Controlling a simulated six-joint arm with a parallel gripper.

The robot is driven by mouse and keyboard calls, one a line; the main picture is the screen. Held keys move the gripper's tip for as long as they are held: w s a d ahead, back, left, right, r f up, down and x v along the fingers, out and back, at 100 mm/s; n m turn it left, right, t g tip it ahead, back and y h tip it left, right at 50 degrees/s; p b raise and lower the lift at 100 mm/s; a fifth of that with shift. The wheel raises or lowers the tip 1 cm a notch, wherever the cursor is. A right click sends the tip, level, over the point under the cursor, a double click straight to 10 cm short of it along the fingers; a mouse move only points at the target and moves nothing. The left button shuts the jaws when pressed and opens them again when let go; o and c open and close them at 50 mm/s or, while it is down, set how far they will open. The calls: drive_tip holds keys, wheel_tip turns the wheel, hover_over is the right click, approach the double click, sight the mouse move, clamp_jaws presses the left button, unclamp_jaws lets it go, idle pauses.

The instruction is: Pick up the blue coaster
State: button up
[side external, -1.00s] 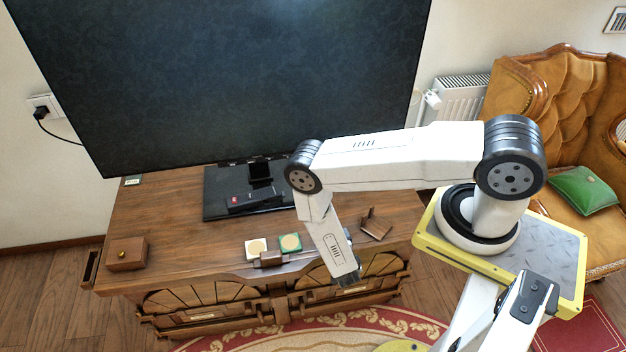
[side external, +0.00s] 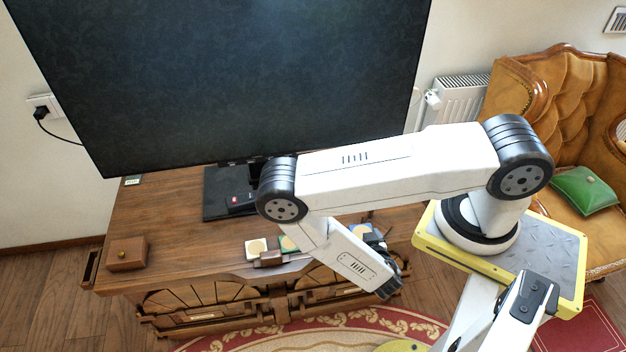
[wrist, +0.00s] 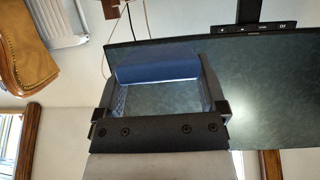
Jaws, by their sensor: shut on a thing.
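The blue coaster (side external: 361,230), with a pale centre, is at the right of the cabinet top in the side view, partly behind my arm. In the wrist view the blue coaster (wrist: 157,63) spans the gap between my two fingers and shows as a broad blue band. My gripper (wrist: 160,82) is shut on it. In the side view my gripper (side external: 374,240) is a small dark shape beside the coaster, mostly hidden by my lower arm link.
A white coaster (side external: 256,247) and a partly hidden green coaster (side external: 287,243) lie near the cabinet's front edge, by a small brown block (side external: 268,259). A wooden box (side external: 127,254) sits at left. The large television (side external: 240,80) stands behind.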

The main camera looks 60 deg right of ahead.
sight(371, 230)
drive_tip(key=shift+s+a+r, duration=0.15)
drive_tip(key=shift+s+r, duration=0.15)
drive_tip(key=shift+s, duration=0.35)
drive_tip(key=shift+s+a+r, duration=0.1)
drive_tip(key=shift+s+r, duration=0.2)
drive_tip(key=shift+s, duration=0.4)
drive_tip(key=shift+s+a+r, duration=0.15)
drive_tip(key=shift+s+r, duration=0.15)
drive_tip(key=shift+s, duration=0.35)
